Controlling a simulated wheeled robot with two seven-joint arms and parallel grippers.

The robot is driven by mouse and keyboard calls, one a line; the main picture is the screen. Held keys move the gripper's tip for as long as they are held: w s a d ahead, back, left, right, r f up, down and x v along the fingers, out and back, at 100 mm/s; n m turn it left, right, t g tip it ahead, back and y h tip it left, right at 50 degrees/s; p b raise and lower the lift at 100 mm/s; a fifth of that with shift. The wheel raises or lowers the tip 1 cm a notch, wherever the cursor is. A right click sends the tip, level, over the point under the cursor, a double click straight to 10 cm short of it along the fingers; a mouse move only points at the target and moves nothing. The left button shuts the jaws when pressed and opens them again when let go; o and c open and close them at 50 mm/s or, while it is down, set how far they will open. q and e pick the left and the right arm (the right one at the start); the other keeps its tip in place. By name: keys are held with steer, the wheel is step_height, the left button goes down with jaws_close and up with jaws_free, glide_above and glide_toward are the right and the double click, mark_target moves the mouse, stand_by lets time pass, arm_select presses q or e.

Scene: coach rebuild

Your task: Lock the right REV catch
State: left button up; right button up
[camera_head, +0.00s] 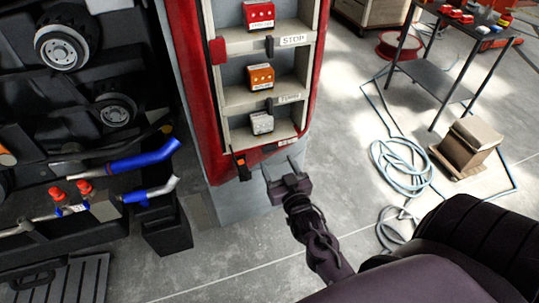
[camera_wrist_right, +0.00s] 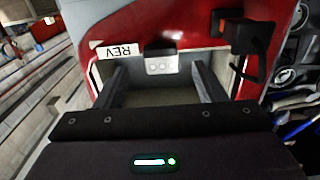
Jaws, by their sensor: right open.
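The REV label (camera_wrist_right: 122,51) is upside down in the right wrist view, on a red panel beside a pale block (camera_wrist_right: 163,61) with round lamps. In the head view this block (camera_head: 261,122) sits in the lowest bay. A black catch with an orange patch (camera_head: 240,166) hangs at that bay's lower left corner; it also shows at the right of the wrist view (camera_wrist_right: 240,42). I cannot make out a second catch by the label. My right gripper (camera_head: 279,167) is open and empty, just below the bay. My left gripper is not in view.
The red housing (camera_head: 187,90) holds STOP and orange-block bays above. Left stands a dark rack with wheels and blue hoses (camera_head: 140,158). Right are a coiled hose (camera_head: 402,168), a cardboard box (camera_head: 468,142) and a metal table (camera_head: 440,78). Floor in front is clear.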

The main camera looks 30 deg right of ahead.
mark_target(271, 151)
steer(key=x, duration=0.5)
steer(key=c, duration=1)
